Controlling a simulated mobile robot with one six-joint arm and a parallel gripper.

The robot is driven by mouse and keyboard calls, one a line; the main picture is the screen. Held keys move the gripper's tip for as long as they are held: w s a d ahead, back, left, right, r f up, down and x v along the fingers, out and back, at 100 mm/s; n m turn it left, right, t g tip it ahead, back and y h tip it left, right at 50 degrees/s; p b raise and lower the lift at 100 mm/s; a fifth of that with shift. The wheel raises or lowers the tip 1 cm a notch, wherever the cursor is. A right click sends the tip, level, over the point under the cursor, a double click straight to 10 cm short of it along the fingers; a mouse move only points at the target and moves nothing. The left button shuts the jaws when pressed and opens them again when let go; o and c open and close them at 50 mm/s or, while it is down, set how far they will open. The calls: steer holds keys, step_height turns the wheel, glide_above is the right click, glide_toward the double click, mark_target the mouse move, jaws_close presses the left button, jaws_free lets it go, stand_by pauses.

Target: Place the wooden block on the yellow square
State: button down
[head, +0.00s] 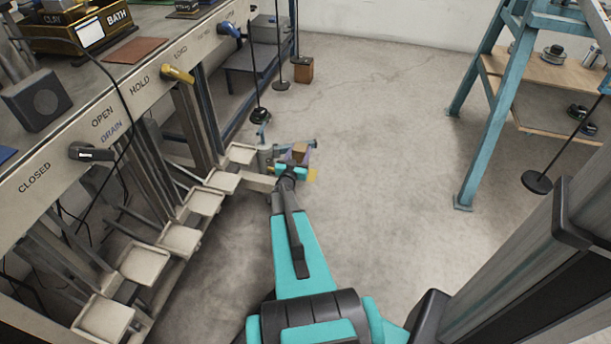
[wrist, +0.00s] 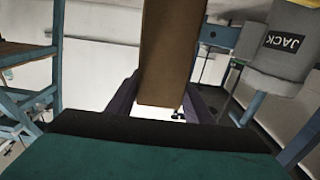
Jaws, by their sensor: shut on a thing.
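My gripper (head: 298,158) is low over the floor in the head view, at the end of my outstretched teal arm. It is shut on the wooden block (head: 299,150), a small brown block. In the wrist view the block (wrist: 168,52) stands up tall between the two purple fingers of my gripper (wrist: 163,102). A small yellow patch (head: 313,175), seemingly the yellow square, shows just right of my gripper. My wrist hides part of it. I cannot tell how high the block is above the floor.
A row of pale pedals (head: 204,201) runs along the left under a lever bench (head: 150,85). A blue fixture (head: 266,150) is close behind my gripper. Another brown block (head: 303,69) stands farther back. A teal-legged shelf (head: 545,75) is at right. Middle floor is clear.

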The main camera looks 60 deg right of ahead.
step_height(320, 180, down, 14)
steer(key=b, duration=0.4)
steer(key=shift+r, duration=0.25)
steer(key=b+x, duration=0.3)
steer(key=x, duration=0.6)
steer(key=shift+w+d+f, duration=0.1)
steer(key=shift+d, duration=0.05)
